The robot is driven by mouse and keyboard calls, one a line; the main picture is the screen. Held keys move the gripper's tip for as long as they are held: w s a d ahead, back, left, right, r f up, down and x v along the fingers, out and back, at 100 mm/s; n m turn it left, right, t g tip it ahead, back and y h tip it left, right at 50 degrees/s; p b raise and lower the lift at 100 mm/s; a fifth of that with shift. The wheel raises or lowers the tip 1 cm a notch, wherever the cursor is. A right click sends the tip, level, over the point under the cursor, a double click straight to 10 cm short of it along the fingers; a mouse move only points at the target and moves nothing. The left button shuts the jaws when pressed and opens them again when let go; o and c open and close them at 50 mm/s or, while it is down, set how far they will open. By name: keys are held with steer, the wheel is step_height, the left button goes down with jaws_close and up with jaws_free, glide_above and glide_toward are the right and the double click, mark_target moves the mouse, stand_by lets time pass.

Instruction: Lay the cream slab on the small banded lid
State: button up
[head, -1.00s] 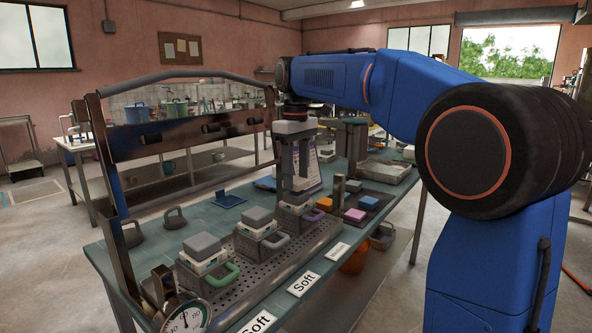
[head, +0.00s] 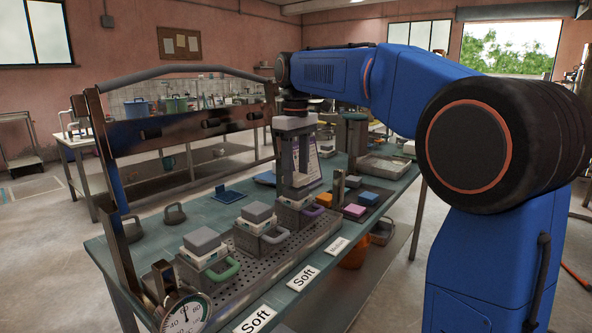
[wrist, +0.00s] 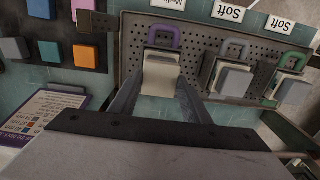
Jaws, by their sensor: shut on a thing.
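The cream slab (wrist: 161,72) shows in the wrist view between the two fingers of my gripper (wrist: 159,84), which is shut on it. Slab and fingers are over the purple-handled box (wrist: 165,34). In the head view my gripper (head: 299,190) points down at that box, whose purple handle (head: 312,213) shows at the front. The small banded lid under the slab is mostly hidden, so I cannot tell whether the slab touches it.
Two more boxes with grey blocks on top, one grey-handled (head: 257,214) and one green-handled (head: 203,243), stand in a row on the perforated tray (head: 262,254). Coloured blocks, including a pink one (head: 354,211), lie to the right. A blue piece (head: 229,194) lies behind.

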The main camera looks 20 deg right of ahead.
steer(key=shift+f, duration=0.45)
steer(key=o, duration=1.1)
